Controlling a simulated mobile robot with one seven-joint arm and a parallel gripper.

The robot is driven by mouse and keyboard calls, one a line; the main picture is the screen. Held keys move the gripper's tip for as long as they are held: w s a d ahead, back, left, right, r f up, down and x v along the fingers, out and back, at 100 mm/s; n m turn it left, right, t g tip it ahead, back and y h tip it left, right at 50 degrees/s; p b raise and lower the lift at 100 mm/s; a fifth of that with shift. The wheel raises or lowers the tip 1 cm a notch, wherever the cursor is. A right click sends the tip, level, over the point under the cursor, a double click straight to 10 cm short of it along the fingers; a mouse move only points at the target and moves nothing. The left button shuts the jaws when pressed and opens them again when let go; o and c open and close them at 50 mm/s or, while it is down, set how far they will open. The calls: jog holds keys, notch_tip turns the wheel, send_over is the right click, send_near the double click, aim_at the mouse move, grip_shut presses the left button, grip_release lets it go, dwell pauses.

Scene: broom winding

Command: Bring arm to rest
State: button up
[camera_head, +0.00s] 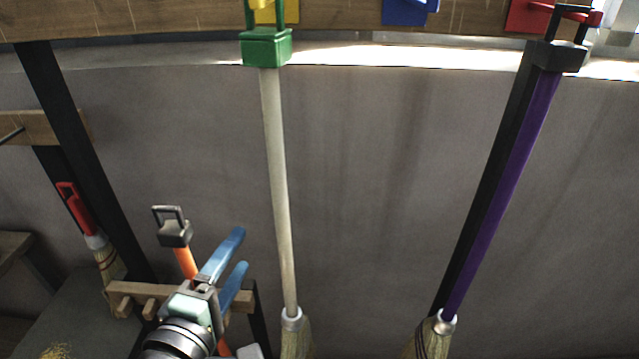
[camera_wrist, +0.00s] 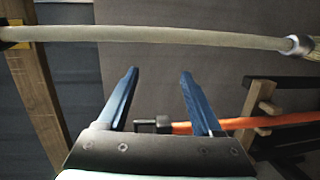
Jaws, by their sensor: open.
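My gripper (camera_head: 240,252) is at the lower left of the head view, with its two blue fingers apart and nothing between them. It also shows open in the wrist view (camera_wrist: 158,75). A broom with a pale handle (camera_head: 277,180) hangs upright from a green block (camera_head: 266,47), to the right of my gripper and apart from it. Its handle (camera_wrist: 180,36) crosses the wrist view beyond the fingertips. A broom with an orange handle (camera_head: 185,262) stands beside my gripper, partly hidden by it. It shows behind a finger in the wrist view (camera_wrist: 265,121).
A broom with a purple handle (camera_head: 505,190) hangs at right by a dark post. A red-handled broom (camera_head: 76,210) stands at far left. A wooden rack (camera_head: 125,297) is close to my gripper. A wooden beam (camera_head: 150,18) with coloured mounts runs along the top.

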jog(key=w+d+r+m+t, duration=0.1)
jog(key=r+m, duration=0.1)
jog(key=r, duration=0.2)
jog(key=d+r+m, duration=0.1)
jog(key=r+m, duration=0.1)
jog(key=r, duration=0.3)
jog(key=w+d+r+m+t+y, duration=0.1)
jog(key=d+r+m, duration=0.1)
jog(key=r, duration=0.2)
jog(key=shift+w+r+t, duration=0.3)
jog(key=shift+w+r, duration=0.05)
jog(key=s+d+r+m+t, duration=0.2)
jog(key=s+r+m+t, duration=0.1)
jog(key=r, duration=0.5)
jog(key=s+d+r+m+t+y, duration=0.1)
jog(key=s+d+r+m+t, duration=0.1)
jog(key=s+r, duration=0.3)
jog(key=s+d+r+m+t+y, duration=0.1)
jog(key=s+d+r+m+t, duration=0.2)
jog(key=r, duration=1)
jog(key=shift+s+d+r+m+t, duration=0.2)
jog(key=shift+s+d+m+t, duration=0.1)
jog(key=shift+s+d+m, duration=0.25)
jog(key=shift+a, duration=0.1)
